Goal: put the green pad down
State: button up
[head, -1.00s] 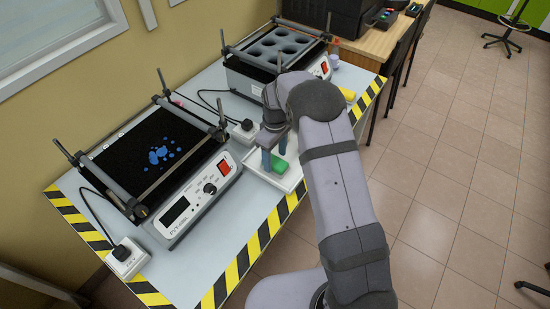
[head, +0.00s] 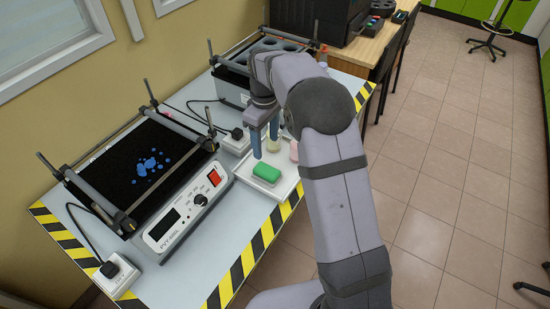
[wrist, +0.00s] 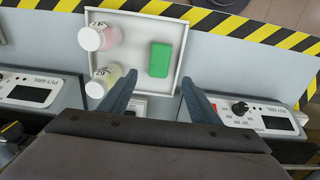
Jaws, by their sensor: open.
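The green pad (head: 267,172) lies flat in the white tray (head: 246,178) on the table. In the wrist view the pad (wrist: 160,60) is near the right side of the tray (wrist: 136,16), apart from the bottles. My gripper (head: 265,140) is open and empty, raised above and behind the pad in the head view. Its two fingers also show in the wrist view (wrist: 155,88), spread wide, with the pad ahead of them and not between the tips.
Two capped sample bottles (wrist: 99,37) (wrist: 106,80) stand in the tray left of the pad. A shaker with blue spots (head: 150,168) is left of the tray; another with round wells (head: 262,55) is behind. Striped tape (head: 236,276) marks the table edge.

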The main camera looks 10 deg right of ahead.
jog(key=s+d+m, duration=0.2)
jog(key=s+m, duration=0.2)
jog(key=s, duration=1)
jog(key=s+d+f+m, duration=0.1)
jog(key=s+m, duration=0.4)
jog(key=s, duration=0.9)
jog(key=shift+d+f, duration=0.3)
jog(key=shift+d, duration=0.2)
notch_tip(320, 180, up, 5)
jog(key=p, duration=0.5)
jog(key=shift+f, duration=0.1)
jog(key=shift+c, duration=0.3)
